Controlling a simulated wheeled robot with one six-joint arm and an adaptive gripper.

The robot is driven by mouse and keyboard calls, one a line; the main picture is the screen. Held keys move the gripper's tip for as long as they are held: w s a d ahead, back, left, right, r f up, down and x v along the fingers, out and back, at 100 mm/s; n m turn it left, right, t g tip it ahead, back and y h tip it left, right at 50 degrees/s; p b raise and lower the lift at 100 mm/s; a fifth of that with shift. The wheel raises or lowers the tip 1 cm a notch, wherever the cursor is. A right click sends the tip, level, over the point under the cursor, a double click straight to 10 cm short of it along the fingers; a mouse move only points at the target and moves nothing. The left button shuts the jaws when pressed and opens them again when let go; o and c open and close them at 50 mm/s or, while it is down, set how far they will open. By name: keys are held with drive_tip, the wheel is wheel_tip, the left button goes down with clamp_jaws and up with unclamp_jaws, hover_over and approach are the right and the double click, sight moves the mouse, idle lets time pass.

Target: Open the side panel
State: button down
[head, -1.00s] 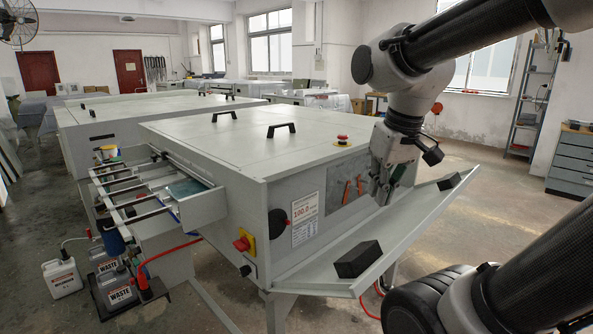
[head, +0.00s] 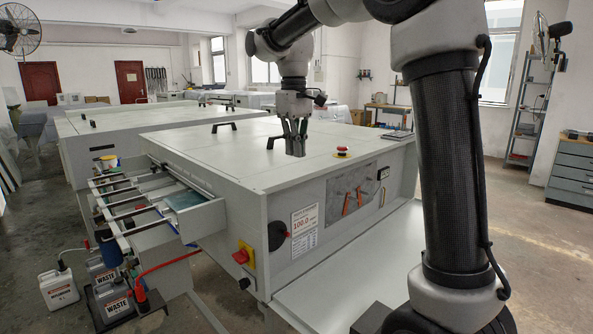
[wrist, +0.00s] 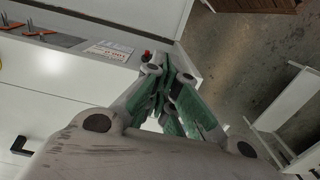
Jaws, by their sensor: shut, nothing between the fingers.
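The side panel (head: 340,280) is a pale grey sheet along the front side of the near plate processor (head: 230,155). It is folded down and out from the processor, leaving the side recess with orange-handled parts (head: 352,202) exposed. My arm covers the panel's right part. In the wrist view the panel (wrist: 140,10) lies at the top edge. My gripper (head: 297,153) points down over the processor's top, apart from the panel. It is shut and empty, and in the wrist view its green-lined fingers (wrist: 172,85) are together.
A red emergency button (head: 342,152) stands on the top's right edge, close to my gripper. A black handle (head: 283,142) is beside it on the left. A red and yellow switch (head: 243,256) sits on the corner. Floor to the right is clear.

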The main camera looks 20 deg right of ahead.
wheel_tip(320, 180, down, 10)
drive_tip(key=shift+s+r, duration=0.15)
drive_tip(key=shift+r, duration=0.1)
idle(0.4)
